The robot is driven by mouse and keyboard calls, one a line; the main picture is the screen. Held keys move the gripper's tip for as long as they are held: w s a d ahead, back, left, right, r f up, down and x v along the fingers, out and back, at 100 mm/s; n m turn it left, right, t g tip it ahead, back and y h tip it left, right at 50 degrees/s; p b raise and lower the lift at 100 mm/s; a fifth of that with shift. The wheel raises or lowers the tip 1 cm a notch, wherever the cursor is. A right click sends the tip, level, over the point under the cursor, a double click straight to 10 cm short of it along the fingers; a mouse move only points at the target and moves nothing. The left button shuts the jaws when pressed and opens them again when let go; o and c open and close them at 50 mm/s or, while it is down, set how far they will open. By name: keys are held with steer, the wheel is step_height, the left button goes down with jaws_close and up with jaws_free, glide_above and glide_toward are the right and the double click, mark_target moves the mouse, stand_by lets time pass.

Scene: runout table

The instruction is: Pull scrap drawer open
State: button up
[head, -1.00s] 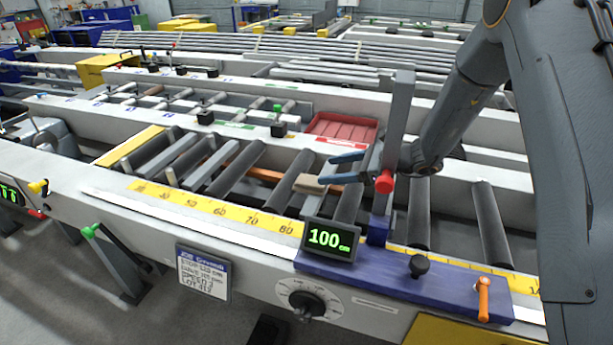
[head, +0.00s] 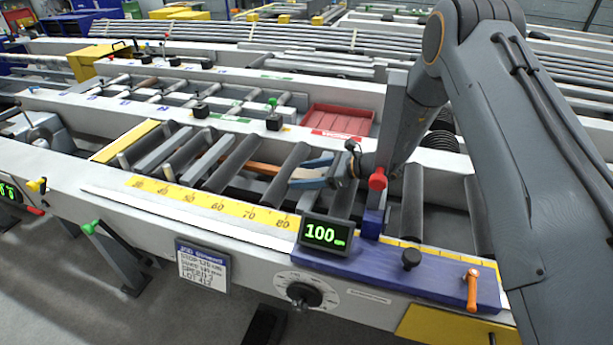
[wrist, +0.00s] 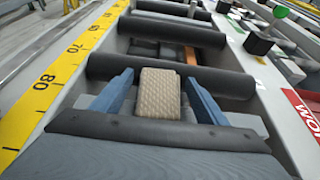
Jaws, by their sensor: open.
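No part is clearly marked as the scrap drawer. A yellow panel (head: 455,325) sits low on the table's front at the bottom right of the head view, partly cut off by the frame and my arm; I cannot tell if it is the drawer front. My gripper (head: 306,174) is over the rollers behind the display, well away from that panel. In the wrist view its two blue fingers (wrist: 158,95) are apart. A tan ribbed block (wrist: 160,90) shows between them with gaps on both sides.
The grey upright post (head: 391,130) with a red knob (head: 377,179) stands beside my gripper. A blue stop plate (head: 400,262) carries an orange lever (head: 472,288) and the display (head: 326,233). A red tray (head: 339,119) lies behind. Floor in front is partly clear.

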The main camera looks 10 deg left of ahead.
steer(key=shift+c, duration=0.4)
steer(key=c, duration=1.2)
steer(key=shift+o, duration=0.2)
